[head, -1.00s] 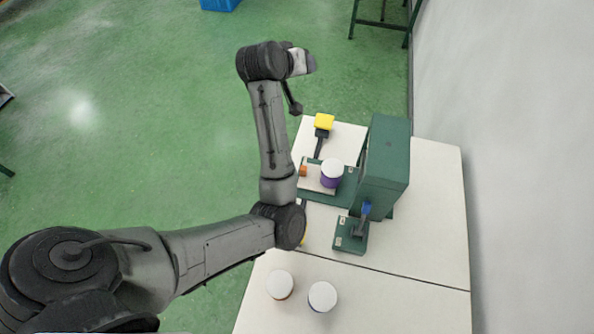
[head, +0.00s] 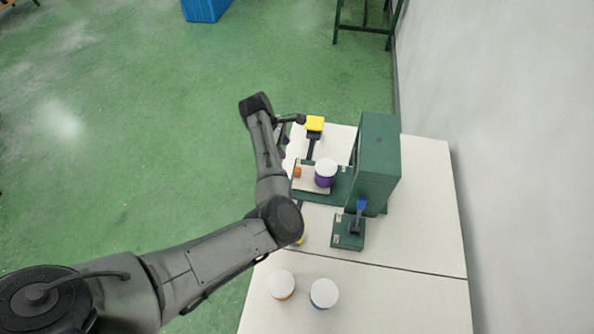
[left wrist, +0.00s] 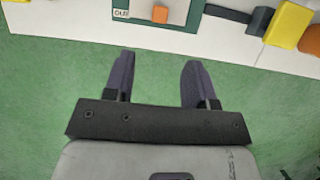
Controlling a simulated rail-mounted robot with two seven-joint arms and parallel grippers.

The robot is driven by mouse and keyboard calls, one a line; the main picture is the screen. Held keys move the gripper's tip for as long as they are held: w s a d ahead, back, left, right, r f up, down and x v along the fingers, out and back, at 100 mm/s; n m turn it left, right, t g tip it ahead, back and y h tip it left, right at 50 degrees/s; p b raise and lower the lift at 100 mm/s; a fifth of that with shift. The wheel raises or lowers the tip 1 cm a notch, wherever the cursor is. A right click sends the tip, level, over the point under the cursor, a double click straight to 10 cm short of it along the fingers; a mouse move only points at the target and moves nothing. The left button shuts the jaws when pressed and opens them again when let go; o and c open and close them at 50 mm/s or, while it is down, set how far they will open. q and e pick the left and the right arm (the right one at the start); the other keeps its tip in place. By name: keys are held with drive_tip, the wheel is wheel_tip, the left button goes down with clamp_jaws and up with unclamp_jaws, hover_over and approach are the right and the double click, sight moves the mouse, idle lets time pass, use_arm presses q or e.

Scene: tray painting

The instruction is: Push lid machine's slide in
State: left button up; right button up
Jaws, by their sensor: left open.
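The green lid machine (head: 378,160) stands on the white table. Its slide (head: 309,187), a pale plate on a green base, sticks out to the left. A purple jar with a white lid (head: 325,172) stands on the slide, outside the machine housing. An orange block (head: 297,172) sits at the slide's outer end; it also shows at the top of the left wrist view (left wrist: 160,13). My left gripper (left wrist: 158,80) is open and empty, over the floor just off the table edge, apart from the block. In the head view the arm partly hides it. My right gripper is out of view.
A yellow block (head: 315,123) on a dark arm stands behind the slide. A green stand with a blue part (head: 348,232) is in front of the machine. Two white-lidded jars (head: 282,284) (head: 324,293) stand at the table's front. Green floor lies left of the table.

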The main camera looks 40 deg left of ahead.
sight(296, 169)
use_arm(q)
drive_tip(key=b+x, duration=0.3)
drive_tip(key=x, duration=1)
drive_tip(key=shift+f, duration=0.25)
drive_tip(key=shift+c, duration=1.4)
clamp_jaws()
drive_tip(key=shift+w, duration=0.1)
